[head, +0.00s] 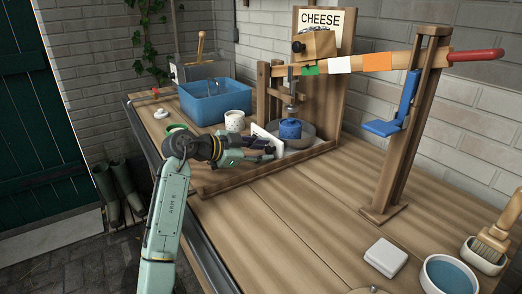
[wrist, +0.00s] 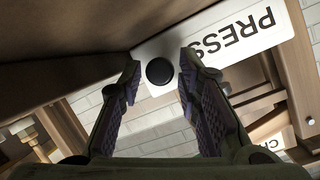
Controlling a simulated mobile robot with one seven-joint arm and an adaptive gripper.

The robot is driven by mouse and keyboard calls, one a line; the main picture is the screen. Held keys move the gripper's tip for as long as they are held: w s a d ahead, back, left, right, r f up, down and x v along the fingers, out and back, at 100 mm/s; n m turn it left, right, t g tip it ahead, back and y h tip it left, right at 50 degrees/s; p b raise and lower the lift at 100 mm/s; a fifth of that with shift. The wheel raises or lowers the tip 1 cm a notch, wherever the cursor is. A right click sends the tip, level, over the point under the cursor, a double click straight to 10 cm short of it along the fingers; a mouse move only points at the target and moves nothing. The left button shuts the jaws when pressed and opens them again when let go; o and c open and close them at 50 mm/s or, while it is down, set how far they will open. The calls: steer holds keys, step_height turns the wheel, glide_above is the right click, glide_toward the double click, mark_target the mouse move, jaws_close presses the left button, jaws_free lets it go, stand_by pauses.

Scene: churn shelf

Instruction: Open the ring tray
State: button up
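My gripper (head: 268,150) is low over the bench, in front of the wooden press and close to a white plate (head: 266,139). In the wrist view my gripper (wrist: 160,66) is open, with its two fingers apart. A round black knob (wrist: 159,71) shows between the fingertips, with visible gaps on both sides. It lies at the end of a white plate marked PRESS (wrist: 235,35), which appears upside down. No part is labelled as the ring tray, and I cannot tell its outline. My arm and gripper hide part of the press's front in the head view.
A blue pot (head: 290,129) stands in a round grey dish (head: 303,140) under the press. A speckled white cup (head: 235,121) and a blue tub (head: 217,101) are at the left. A wooden post (head: 408,140) stands at the right.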

steer(key=shift+c, duration=0.5)
jaws_close()
